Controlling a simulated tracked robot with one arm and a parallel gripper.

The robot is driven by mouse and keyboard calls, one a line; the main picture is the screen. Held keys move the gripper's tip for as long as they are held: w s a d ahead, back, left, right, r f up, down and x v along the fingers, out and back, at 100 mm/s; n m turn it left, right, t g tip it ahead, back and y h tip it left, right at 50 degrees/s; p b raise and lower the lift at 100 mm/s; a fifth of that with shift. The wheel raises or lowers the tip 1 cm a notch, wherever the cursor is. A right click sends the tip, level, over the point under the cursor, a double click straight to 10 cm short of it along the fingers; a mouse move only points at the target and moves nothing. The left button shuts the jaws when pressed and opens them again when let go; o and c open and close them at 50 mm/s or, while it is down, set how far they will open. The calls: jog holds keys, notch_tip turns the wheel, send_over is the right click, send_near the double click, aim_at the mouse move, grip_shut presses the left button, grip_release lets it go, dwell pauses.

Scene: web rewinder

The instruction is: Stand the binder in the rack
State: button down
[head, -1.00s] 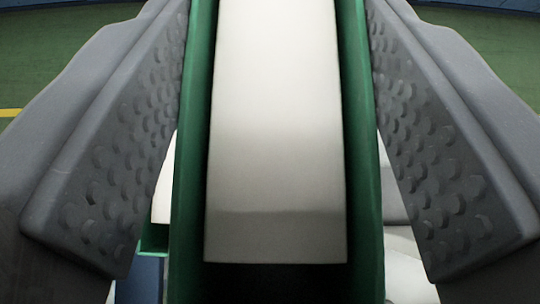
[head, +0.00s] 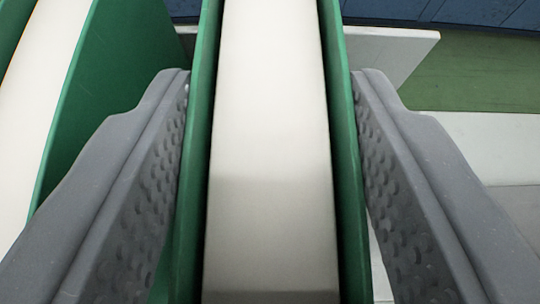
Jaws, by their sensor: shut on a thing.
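The binder (head: 270,190) has green covers with a pale block of pages between them. It stands on edge in the middle of the head view and runs out of the picture at top and bottom. My gripper (head: 270,85) is shut on it, with one grey dimpled finger against each green cover. A second green binder-like thing with pale pages (head: 50,90) stands at the left, close beside my left finger. I cannot make out the rack for certain; a white panel (head: 395,50) behind the binder at the upper right may be part of it.
A pale flat surface (head: 490,150) lies to the right of my right finger. Green floor (head: 480,75) and a blue wall (head: 470,12) show beyond it. The space right of the binder looks clear.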

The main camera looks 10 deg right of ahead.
jog(key=shift+f, duration=0.2)
jog(key=c, duration=0.8)
grip_release()
jog(key=shift+s+r, duration=0.15)
jog(key=shift+b+v, duration=0.9)
jog(key=shift+v, duration=4.95)
